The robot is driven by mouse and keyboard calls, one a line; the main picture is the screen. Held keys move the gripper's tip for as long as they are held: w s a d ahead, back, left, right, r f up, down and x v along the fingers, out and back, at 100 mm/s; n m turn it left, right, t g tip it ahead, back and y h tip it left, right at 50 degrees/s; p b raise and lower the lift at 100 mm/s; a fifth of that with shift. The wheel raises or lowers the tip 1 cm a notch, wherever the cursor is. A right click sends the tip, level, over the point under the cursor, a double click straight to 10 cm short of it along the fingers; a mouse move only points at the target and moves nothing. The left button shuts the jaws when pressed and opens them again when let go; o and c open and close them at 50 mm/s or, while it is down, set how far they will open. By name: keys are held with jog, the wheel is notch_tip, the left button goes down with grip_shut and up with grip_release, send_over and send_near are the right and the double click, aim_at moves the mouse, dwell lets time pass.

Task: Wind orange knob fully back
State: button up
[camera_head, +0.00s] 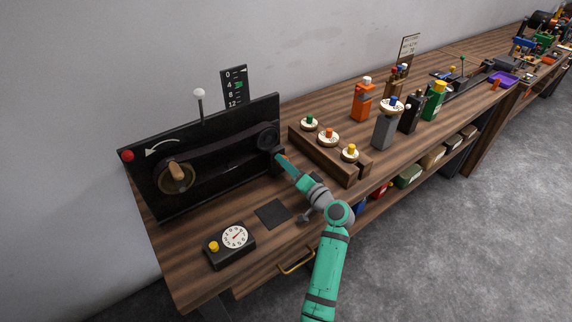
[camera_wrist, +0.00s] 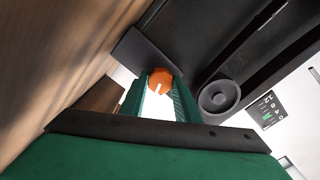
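The orange knob (camera_wrist: 160,77), with a pale line on its face, sits on a dark block at the panel's right end. In the wrist view it fills the gap between the two green fingertips of my gripper (camera_wrist: 161,84), which appear closed on its sides. In the head view my gripper (camera_head: 284,158) reaches the block, and only a speck of orange shows there. The black panel (camera_head: 215,186) carries a belt between a crank wheel (camera_head: 177,178) and a small pulley (camera_head: 268,137), also in the wrist view (camera_wrist: 218,97). A scale plate (camera_head: 234,87) with a green mark stands behind.
A dial box (camera_head: 229,246) with a yellow button and a dark pad (camera_head: 272,214) lie in front of the panel. A wooden rack (camera_head: 344,172) with round-topped pieces stands close right of my gripper. Coloured bottle-like pieces stand farther right.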

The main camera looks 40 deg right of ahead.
jog(key=o, duration=0.4)
jog(key=shift+a+f, duration=0.1)
jog(key=shift+f, duration=0.1)
jog(key=shift+r, duration=0.1)
jog(key=shift+s, duration=0.1)
jog(key=s, duration=0.3)
jog(key=s+a, duration=0.1)
jog(key=s, duration=0.6)
jog(key=shift+s+a, duration=0.25)
jog(key=shift+a, duration=0.05)
